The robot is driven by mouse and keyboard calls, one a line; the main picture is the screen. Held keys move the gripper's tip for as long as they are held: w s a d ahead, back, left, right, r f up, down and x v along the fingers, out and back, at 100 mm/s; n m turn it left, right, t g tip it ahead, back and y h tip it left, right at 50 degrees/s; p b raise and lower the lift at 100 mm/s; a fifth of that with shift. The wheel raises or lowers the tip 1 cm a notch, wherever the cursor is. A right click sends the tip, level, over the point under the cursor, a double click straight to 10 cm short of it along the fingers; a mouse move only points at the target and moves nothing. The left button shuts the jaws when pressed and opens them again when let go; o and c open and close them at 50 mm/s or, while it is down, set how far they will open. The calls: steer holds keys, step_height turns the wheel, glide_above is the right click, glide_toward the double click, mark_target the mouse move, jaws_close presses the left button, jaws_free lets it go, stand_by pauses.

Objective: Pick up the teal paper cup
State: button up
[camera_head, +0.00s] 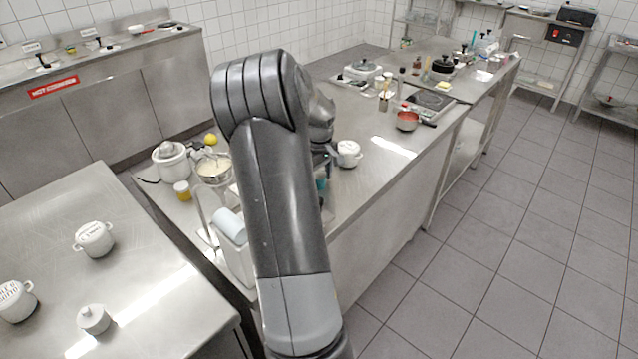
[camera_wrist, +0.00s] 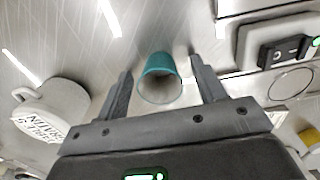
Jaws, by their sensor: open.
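The teal paper cup (camera_wrist: 158,65) is in the wrist view, with its pale open mouth towards the camera. It lies in the gap between the two fingers of my gripper (camera_wrist: 161,68), and I see space on both sides of it. My gripper is open and holds nothing. In the head view only a small teal patch of the cup (camera_head: 321,184) shows beside my arm, which hides the rest and most of my gripper.
A white lettered pot (camera_wrist: 62,105) stands left of my gripper in the wrist view; it also shows in the head view (camera_head: 349,154). A metal appliance with a black switch (camera_wrist: 284,52) is close on the right. A red-brown bowl (camera_head: 407,121) stands further along the counter.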

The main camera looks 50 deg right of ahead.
steer(key=shift+f, duration=0.15)
steer(key=c, duration=1.1)
steer(key=shift+o, duration=0.2)
steer(key=shift+r, duration=0.2)
